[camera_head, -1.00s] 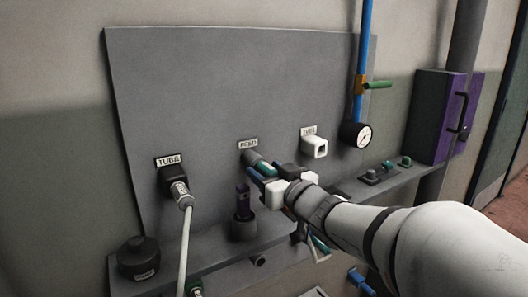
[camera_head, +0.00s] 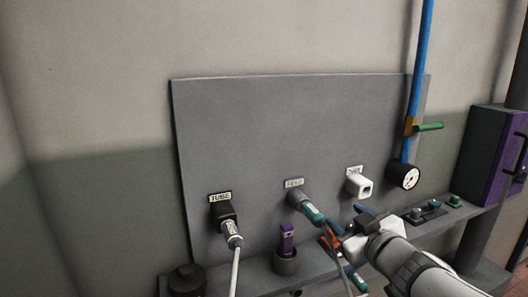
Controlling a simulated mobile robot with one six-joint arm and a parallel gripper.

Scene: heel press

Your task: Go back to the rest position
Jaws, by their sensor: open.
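My gripper (camera_head: 347,228) is at the lower right in the head view, its jaws open. It is in front of the grey panel (camera_head: 270,130), just right of and below a green-tipped plug (camera_head: 312,212) in the socket labelled FEED. I see nothing between the fingers, and a small gap seems to lie between them and the plug. A pale cable (camera_head: 352,280) hangs under the gripper; where it joins the plug is hidden.
A white socket (camera_head: 358,184) is above my gripper. The shelf holds a purple item in a cup (camera_head: 286,262) and a black knob (camera_head: 187,280). A gauge (camera_head: 404,176), blue pipe and purple box (camera_head: 493,155) stand right.

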